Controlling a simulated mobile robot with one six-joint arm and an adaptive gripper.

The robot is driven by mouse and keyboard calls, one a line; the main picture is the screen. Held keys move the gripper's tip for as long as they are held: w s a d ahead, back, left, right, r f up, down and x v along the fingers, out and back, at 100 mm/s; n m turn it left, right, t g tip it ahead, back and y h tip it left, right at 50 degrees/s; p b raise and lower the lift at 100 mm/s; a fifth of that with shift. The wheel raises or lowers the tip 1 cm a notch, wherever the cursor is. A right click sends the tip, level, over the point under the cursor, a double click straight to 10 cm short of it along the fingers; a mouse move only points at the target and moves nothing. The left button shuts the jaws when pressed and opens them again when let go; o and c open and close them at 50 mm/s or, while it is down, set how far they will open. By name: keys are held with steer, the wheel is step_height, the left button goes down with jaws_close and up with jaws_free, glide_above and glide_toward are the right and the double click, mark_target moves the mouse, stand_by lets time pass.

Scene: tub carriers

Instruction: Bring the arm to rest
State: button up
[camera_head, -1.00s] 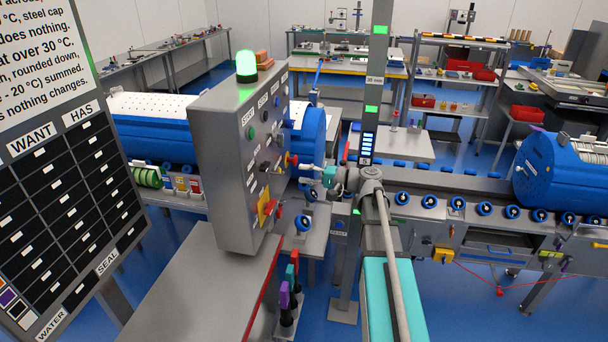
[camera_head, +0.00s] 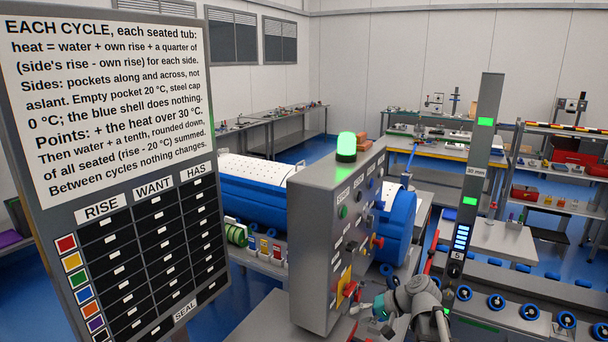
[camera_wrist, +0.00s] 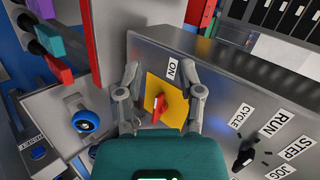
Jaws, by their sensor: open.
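My gripper (camera_wrist: 163,78) is open and empty, in front of the grey control box (camera_head: 328,225). In the wrist view its two fingers stand on either side of a red rotary handle (camera_wrist: 159,107) on a yellow plate (camera_wrist: 174,86) labelled ON. The fingers look apart from the handle; whether they touch the plate I cannot tell. In the head view my gripper (camera_head: 368,308) is at the lower right of the yellow plate (camera_head: 344,284), with my arm bent beside it. A green lamp (camera_head: 346,147) glows on top of the box.
A dark board (camera_head: 110,190) with a rule sheet and a RISE, WANT, HAS grid stands at left. A grey post (camera_head: 478,150) with lit green marks rises right of my arm. A blue-ended drum (camera_head: 398,228) lies behind the box. A roller line (camera_head: 530,312) runs right.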

steer(key=s+d+f+n+g+h, duration=0.1)
steer(key=s+f+n+g+h, duration=0.1)
steer(key=s+f+h, duration=0.5)
steer(key=s+g+h, duration=0.1)
steer(key=s+h, duration=0.1)
steer(key=s, duration=0.2)
steer(key=shift+s+d+n+h, duration=0.2)
steer(key=shift+d+n+h, duration=0.05)
steer(key=shift+n+h, duration=0.15)
